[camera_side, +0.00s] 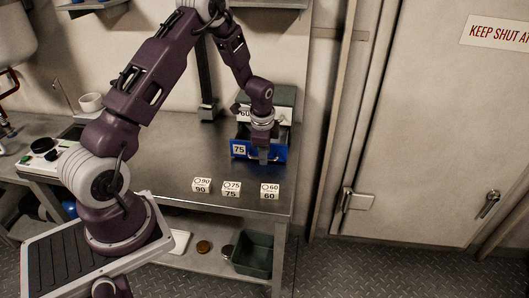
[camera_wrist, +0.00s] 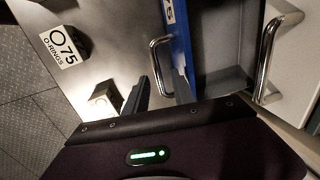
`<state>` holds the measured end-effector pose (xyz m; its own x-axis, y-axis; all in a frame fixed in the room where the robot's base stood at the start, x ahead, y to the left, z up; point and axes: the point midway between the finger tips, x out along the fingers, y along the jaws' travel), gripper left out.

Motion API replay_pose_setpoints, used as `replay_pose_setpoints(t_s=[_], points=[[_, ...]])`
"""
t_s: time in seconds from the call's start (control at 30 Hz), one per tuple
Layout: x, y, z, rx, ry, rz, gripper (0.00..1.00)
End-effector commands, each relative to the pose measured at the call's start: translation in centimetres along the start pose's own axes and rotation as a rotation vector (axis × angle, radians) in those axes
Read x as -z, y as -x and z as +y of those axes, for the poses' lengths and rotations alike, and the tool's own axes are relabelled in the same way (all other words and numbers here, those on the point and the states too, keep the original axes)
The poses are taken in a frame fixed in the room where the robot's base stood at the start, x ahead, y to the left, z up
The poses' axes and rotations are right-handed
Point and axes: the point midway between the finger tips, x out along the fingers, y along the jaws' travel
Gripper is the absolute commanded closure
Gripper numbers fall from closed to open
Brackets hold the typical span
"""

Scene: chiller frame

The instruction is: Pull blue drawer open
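The blue drawer (camera_side: 239,151), labelled 75, stands out from the small cabinet on the bench, and its top is open. In the wrist view its blue front (camera_wrist: 178,38) shows edge-on, with the metal handle (camera_wrist: 154,58) on the outer side and the grey inside (camera_wrist: 227,82) to the right. My gripper (camera_side: 262,158) points down at the drawer front and hides part of it. In the wrist view, my gripper's two dark fingers (camera_wrist: 160,88) are apart, one on each side of the handle's bar. The contact at the fingertips is unclear.
The cabinet (camera_side: 284,97) has another handle (camera_wrist: 270,55) above the blue drawer. Labelled blocks 90 (camera_side: 201,185), 75 (camera_side: 231,189) and 60 (camera_side: 270,191) stand along the bench's front edge. A green bin (camera_side: 254,254) is on the lower shelf. The bench (camera_side: 180,150) left of the drawer is clear.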

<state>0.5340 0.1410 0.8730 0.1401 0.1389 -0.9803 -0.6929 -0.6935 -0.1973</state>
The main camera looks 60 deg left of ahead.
Motion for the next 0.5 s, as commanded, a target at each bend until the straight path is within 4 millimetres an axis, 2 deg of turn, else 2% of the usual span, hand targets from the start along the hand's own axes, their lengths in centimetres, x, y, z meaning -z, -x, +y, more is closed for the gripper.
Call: replay_pose_setpoints(t_s=[0.3,0.37,0.5], points=[[0.0,0.3,0.0,-0.001,0.0,0.0,0.68],[0.0,1.1,0.0,0.0,0.0,0.001,0.68],[0.0,4.2,-0.1,0.003,0.001,0.002,0.68]])
